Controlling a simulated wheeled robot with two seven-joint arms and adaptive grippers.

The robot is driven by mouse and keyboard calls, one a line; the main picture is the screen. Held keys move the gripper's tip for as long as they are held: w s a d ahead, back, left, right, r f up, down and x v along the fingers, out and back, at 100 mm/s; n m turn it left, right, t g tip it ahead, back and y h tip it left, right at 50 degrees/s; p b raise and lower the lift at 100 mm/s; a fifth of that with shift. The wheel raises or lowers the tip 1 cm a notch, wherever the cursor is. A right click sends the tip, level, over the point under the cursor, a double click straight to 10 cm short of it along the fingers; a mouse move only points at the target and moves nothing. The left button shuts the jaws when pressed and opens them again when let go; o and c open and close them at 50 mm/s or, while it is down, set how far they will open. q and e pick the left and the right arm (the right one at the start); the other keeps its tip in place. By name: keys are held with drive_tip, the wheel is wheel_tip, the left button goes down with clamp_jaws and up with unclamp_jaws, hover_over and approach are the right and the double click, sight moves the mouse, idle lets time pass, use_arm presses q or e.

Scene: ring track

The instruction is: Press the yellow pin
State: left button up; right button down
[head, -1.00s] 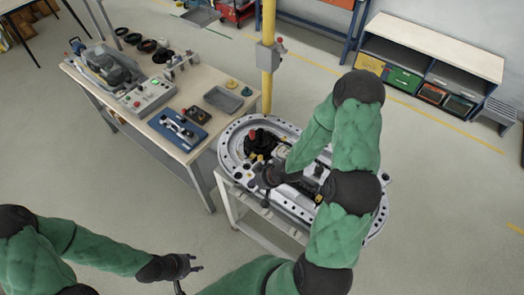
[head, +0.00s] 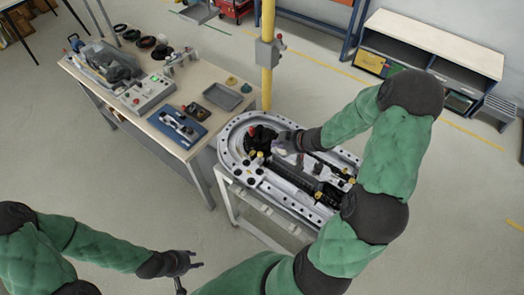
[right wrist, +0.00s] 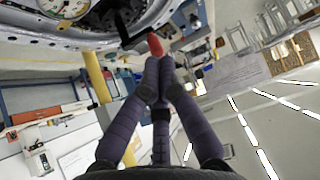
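The ring track (head: 232,140) is a grey oval on a white stand, with several small yellow-topped pins. One yellow pin (head: 260,155) stands at its left end by a dark round part; which pin is meant I cannot tell. My right gripper (head: 283,146) is over the track's far left part, right of that pin and apart from it. In the right wrist view its purple-grey fingers (right wrist: 160,68) converge and look shut. A red tip (right wrist: 155,45) shows just beyond them; contact is unclear. My left gripper (head: 196,268) is open and empty, low and away from the track.
A wooden workbench (head: 150,122) with a control box, a blue tray and a grey tray stands left of the track. A yellow post (head: 268,65) rises behind the track. My right arm covers the track's right end.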

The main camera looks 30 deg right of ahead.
drive_tip(key=shift+f, duration=0.1)
drive_tip(key=b, duration=0.2)
hover_over(262, 155)
wheel_tip(262, 155, down, 7)
wheel_tip(262, 155, down, 3)
drive_tip(key=shift+r+b, duration=0.1)
drive_tip(key=shift+b, duration=0.4)
drive_tip(key=shift+f, duration=0.6)
